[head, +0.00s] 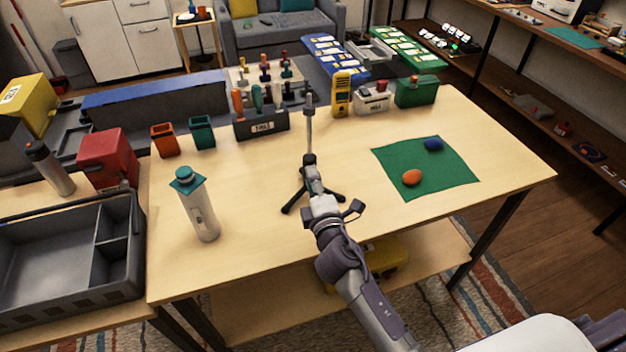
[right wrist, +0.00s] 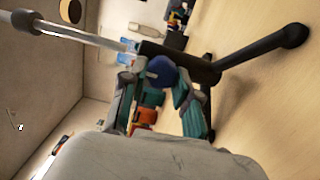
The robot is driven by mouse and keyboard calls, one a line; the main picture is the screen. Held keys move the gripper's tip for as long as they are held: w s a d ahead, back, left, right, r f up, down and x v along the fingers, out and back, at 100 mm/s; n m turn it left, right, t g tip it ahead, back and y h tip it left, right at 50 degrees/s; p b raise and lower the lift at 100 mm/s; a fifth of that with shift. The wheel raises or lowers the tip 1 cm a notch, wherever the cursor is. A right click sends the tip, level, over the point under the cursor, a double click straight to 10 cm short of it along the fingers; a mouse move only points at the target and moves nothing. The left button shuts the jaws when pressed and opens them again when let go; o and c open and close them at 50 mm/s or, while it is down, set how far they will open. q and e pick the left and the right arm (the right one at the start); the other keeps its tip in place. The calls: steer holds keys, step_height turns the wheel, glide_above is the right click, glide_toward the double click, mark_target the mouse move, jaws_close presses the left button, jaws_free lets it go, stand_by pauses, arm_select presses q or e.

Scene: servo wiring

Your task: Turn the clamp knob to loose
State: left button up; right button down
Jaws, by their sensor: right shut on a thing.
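A small stand with black tripod legs (head: 290,207) and a thin upright grey pole (head: 309,125) stands on the wooden table. A dark clamp sits low on the pole, and its round dark-blue knob (right wrist: 161,71) shows in the right wrist view. My right gripper (head: 312,172) reaches the stand from the front. In the right wrist view its two fingers (right wrist: 160,88) lie on either side of the knob and are shut on it. The head view hides the knob behind the gripper. Which way the knob is turned cannot be told. My left gripper is not in view.
A grey-white bottle with a teal cap (head: 199,208) stands left of the stand. A tool holder (head: 262,126) stands behind it. A green mat (head: 440,175) with an orange and a blue object lies to the right. Bare tabletop surrounds the tripod.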

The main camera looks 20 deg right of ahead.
steer(key=c, duration=0.8)
jaws_free()
steer(key=shift+s, duration=0.15)
steer(key=s, duration=1.1)
steer(key=shift+s+a, duration=0.4)
steer(key=shift+d, duration=0.1)
